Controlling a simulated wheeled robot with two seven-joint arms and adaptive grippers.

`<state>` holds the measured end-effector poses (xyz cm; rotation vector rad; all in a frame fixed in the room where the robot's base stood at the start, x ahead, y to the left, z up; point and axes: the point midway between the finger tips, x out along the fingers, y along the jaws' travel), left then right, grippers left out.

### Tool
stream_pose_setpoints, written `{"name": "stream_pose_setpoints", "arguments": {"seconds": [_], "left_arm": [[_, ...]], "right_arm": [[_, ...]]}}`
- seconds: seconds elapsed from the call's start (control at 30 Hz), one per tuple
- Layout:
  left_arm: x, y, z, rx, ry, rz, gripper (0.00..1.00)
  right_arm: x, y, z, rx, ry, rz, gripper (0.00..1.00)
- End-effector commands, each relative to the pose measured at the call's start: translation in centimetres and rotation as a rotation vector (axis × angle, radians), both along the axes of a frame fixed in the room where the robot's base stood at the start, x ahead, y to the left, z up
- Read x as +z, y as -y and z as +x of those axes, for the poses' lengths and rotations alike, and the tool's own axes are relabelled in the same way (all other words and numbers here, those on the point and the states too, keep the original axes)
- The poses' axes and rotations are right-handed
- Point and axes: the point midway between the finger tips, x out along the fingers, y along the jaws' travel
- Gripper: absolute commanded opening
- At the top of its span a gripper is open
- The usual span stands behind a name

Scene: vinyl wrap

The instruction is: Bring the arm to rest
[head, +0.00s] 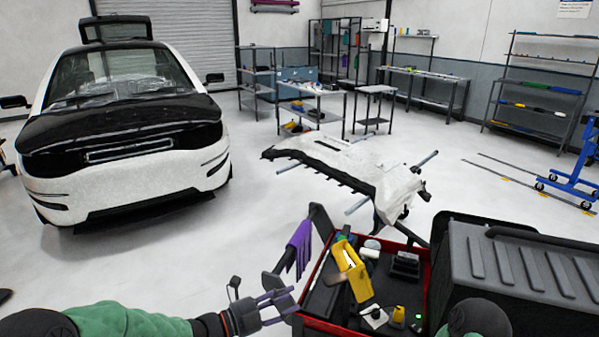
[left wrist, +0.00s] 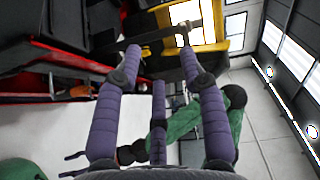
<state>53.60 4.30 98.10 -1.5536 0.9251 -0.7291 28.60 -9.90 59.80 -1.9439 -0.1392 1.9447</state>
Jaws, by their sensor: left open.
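In the head view my left gripper (head: 279,303), with slim purple fingers, is at the lower middle, just left of the red-edged tool cart (head: 311,282). Its fingers are apart, with nothing visibly held. In the left wrist view the purple fingers (left wrist: 160,68) stand spread, with yellow and dark items beyond their tips; I cannot tell how near these are. The green-sleeved left arm (head: 130,321) reaches in from the lower left. Part of my right arm (head: 474,318) shows at the lower right. A small gripper (left wrist: 76,156) shows in the left wrist view, too small to read.
The cart holds a yellow tool (head: 352,274) and small items; a purple glove-like thing (head: 300,243) hangs at its corner. A dark ribbed case (head: 520,265) is right. A covered panel on a stand (head: 345,160) is beyond. A white car (head: 120,130) stands left; floor between is clear.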

Motion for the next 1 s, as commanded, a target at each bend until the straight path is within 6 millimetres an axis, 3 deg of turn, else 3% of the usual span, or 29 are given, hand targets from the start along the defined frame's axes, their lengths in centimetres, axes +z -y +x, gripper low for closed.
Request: {"name": "stream_pose_setpoints", "arguments": {"seconds": [0.13,0.27,0.4,0.47,0.6,0.8,0.9,1.0], "left_arm": [[-7.2,-1.1,1.3,0.204,-0.412,-0.122,0.41],[-15.1,-2.6,0.4,0.430,-0.826,-0.244,0.41],[-23.3,-4.1,-3.4,0.692,-1.250,-0.367,0.41],[-26.4,-4.5,-5.8,0.809,-1.419,-0.414,0.41],[-32.2,-5.3,-12.6,1.099,-1.775,-0.514,0.41],[-36.2,-5.6,-21.3,1.462,-2.109,-0.614,0.41],[-36.9,-5.6,-23.7,1.573,-2.187,-0.641,0.41],[-37.1,-5.6,-24.9,1.627,-2.220,-0.653,0.41]], "right_arm": [[0.3,0.0,0.0,0.000,0.000,0.000,0.50],[0.5,0.0,0.0,0.000,0.000,0.000,0.50],[0.7,0.0,0.0,0.000,0.000,0.000,0.50],[0.7,0.0,0.0,0.000,0.000,0.000,0.50],[0.9,0.0,0.0,0.000,0.000,0.000,0.50],[1.1,0.0,0.0,0.000,0.000,0.000,0.50],[1.1,0.0,0.0,0.000,0.000,0.000,0.50],[1.1,0.0,0.0,0.000,0.000,0.000,0.50]]}}
